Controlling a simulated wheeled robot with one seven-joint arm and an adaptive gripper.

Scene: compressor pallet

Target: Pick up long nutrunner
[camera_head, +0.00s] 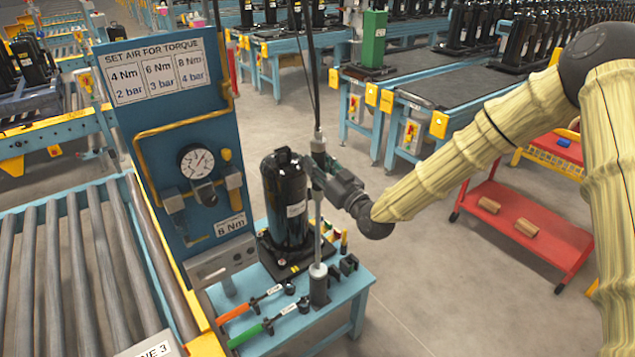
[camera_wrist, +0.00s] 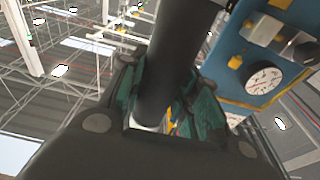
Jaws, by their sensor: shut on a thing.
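The long nutrunner (camera_head: 318,145) hangs upright from a dark cable or hose, with a thin grey shaft running down from it. The shaft's lower end meets a dark cylinder with a pale collar (camera_head: 318,271) at the front of the blue bench. I cannot tell whether the end sits inside it. My gripper (camera_head: 317,177) comes in from the right and is shut around the nutrunner's upper part. In the wrist view the nutrunner is a thick dark cylinder (camera_wrist: 172,60) between the green-padded fingers of my gripper (camera_wrist: 165,100).
A black compressor (camera_head: 286,205) stands just left of the nutrunner on the blue bench (camera_head: 345,300). Orange (camera_head: 235,313) and green-handled (camera_head: 247,335) tools lie in front. A blue gauge panel (camera_head: 170,130) and roller conveyor (camera_head: 75,260) are left. A red cart (camera_head: 515,210) stands right.

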